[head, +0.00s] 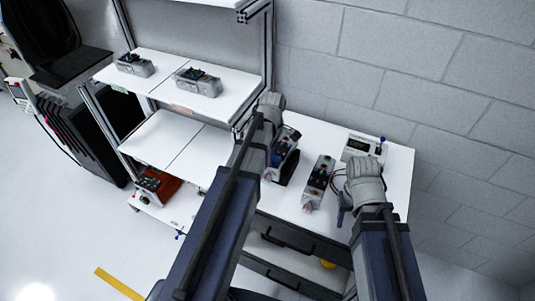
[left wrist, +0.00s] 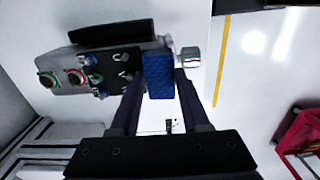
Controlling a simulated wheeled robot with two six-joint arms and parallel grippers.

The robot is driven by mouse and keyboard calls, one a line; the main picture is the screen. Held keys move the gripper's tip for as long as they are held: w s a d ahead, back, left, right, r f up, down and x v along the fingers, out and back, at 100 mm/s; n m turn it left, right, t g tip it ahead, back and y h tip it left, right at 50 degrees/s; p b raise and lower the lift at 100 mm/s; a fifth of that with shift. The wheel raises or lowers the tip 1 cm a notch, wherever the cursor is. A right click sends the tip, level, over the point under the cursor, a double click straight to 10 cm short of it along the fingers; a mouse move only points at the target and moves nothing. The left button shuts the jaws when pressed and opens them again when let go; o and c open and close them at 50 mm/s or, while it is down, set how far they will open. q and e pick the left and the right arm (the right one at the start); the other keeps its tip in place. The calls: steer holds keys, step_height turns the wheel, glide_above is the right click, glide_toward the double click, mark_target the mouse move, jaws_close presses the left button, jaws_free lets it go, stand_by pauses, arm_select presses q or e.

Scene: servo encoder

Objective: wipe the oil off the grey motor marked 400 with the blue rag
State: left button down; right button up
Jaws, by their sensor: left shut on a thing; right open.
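In the left wrist view my left gripper (left wrist: 159,85) is shut on the blue rag (left wrist: 160,76). The rag is at the end of a grey motor (left wrist: 72,74) with coloured connectors, beside its silver shaft; I cannot tell whether it touches. In the head view this motor (head: 288,143) stands on the white table, partly behind my left arm. A second grey motor (head: 319,180) stands to its right. No 400 mark or oil is readable on either. My right gripper (head: 342,208) is open beside the second motor, mostly hidden by its own wrist.
A boxed instrument with a display (head: 362,147) stands at the table's back right. Two motors (head: 197,82) lie on the upper shelf at left. A red bin (head: 160,189) with a device is on the lower shelf. The middle shelf (head: 175,140) is empty. Drawers (head: 290,243) are below the table.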

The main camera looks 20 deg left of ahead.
mark_target(278, 160)
arm_select(q)
steer(key=shift+d, duration=1.15)
steer(key=shift+r, duration=0.1)
step_height(278, 160, up, 6)
steer(key=p, duration=0.6)
step_height(278, 160, up, 3)
steer(key=p, duration=0.3)
steer(key=shift+s, duration=0.1)
